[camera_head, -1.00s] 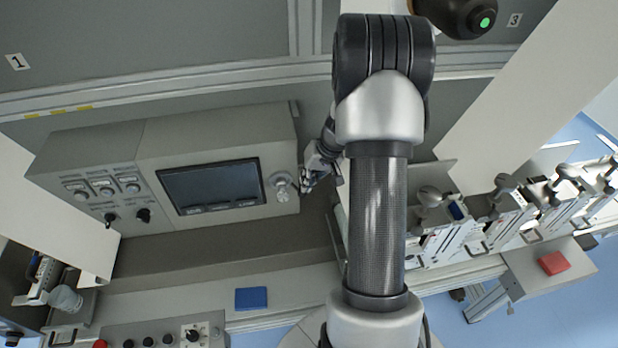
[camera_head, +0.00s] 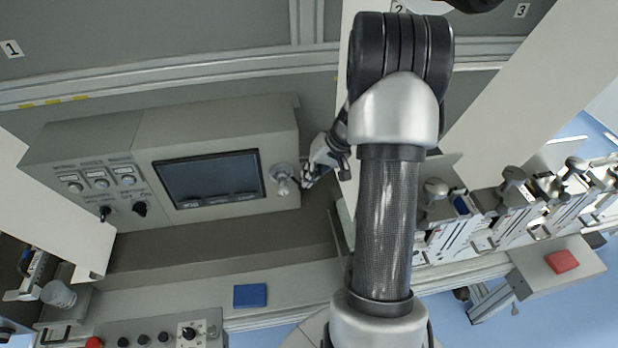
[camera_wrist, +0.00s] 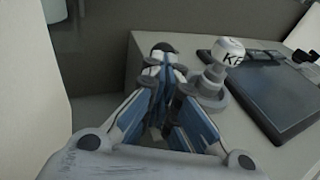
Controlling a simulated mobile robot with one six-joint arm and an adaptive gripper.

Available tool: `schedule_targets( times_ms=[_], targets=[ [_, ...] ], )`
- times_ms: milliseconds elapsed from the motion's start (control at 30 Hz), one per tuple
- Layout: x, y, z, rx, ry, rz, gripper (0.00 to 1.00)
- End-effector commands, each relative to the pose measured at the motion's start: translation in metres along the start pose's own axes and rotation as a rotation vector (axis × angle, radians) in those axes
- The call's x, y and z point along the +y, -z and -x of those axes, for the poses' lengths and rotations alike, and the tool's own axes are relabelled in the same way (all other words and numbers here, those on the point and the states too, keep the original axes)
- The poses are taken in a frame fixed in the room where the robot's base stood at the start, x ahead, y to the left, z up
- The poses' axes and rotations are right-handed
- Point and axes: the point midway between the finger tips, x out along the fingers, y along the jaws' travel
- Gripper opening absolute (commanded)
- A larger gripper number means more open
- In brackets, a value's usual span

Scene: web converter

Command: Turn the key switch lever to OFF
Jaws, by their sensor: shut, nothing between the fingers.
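The key switch lever (camera_head: 283,186) sits on a round base at the right end of the grey panel, beside the screen. In the wrist view the lever (camera_wrist: 231,53) has a pale ball end with dark letters starting "KE". It stands out from its round grey base (camera_wrist: 205,95). My gripper (camera_head: 308,182) is just right of the lever in the head view. In the wrist view my gripper (camera_wrist: 170,66) has its fingers together and empty, left of the lever and very near its base. I cannot tell whether they touch.
The screen (camera_head: 208,180) is left of the lever. Several small switches and two black knobs (camera_head: 139,209) are farther left. A white upright panel (camera_wrist: 25,80) stands at the left in the wrist view. A blue block (camera_head: 250,295) lies on the ledge below.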

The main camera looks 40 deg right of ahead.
Motion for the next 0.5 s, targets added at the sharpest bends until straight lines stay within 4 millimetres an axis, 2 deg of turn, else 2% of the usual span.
schedule_targets(
  times_ms=[267,500],
  targets=[
    [0.007,-0.002,-0.012,0.001,0.091,-0.02,0.0],
    [0.013,-0.005,-0.026,0.002,0.253,-0.053,0.0]
  ],
)
